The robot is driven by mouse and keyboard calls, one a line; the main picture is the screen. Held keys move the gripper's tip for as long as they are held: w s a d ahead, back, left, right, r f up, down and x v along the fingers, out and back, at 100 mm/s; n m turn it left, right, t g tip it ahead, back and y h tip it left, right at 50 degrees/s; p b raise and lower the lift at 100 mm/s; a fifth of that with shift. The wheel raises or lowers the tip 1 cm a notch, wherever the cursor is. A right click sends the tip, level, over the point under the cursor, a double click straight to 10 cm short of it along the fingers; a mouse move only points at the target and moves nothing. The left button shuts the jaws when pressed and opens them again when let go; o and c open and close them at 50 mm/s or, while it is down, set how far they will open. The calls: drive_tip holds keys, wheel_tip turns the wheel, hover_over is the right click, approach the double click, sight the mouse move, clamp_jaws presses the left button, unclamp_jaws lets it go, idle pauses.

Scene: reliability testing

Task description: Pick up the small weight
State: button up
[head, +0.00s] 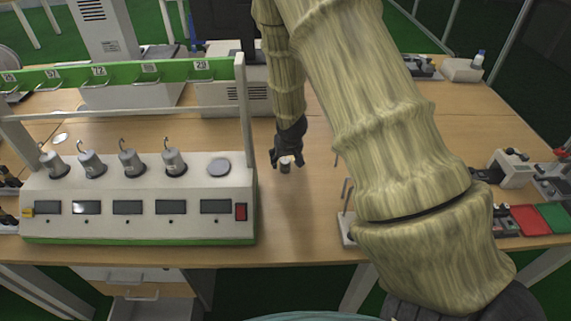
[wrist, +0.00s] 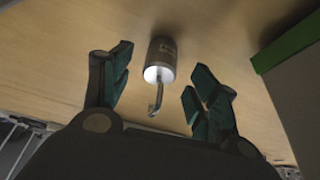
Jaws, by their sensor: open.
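The small weight (head: 285,167) is a metal cylinder standing on the wooden table, right of the white weight station. In the wrist view the weight (wrist: 161,62) shows its shiny top and a hook, ahead of and between the fingertips. My gripper (head: 287,161) is open, just behind the weight in the head view. In the wrist view, my gripper (wrist: 161,82) has one finger on each side, with visible gaps to the weight.
The white station (head: 140,195) holds several hooked weights and has one empty round pad (head: 219,168). A small metal stand (head: 346,215) is to the right. Bare table (head: 300,225) lies in front of the weight.

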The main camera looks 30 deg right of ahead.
sight(286, 159)
drive_tip(key=shift+p+x, duration=0.35)
drive_tip(key=shift+x, duration=1.2)
clamp_jaws()
drive_tip(key=shift+r, duration=0.1)
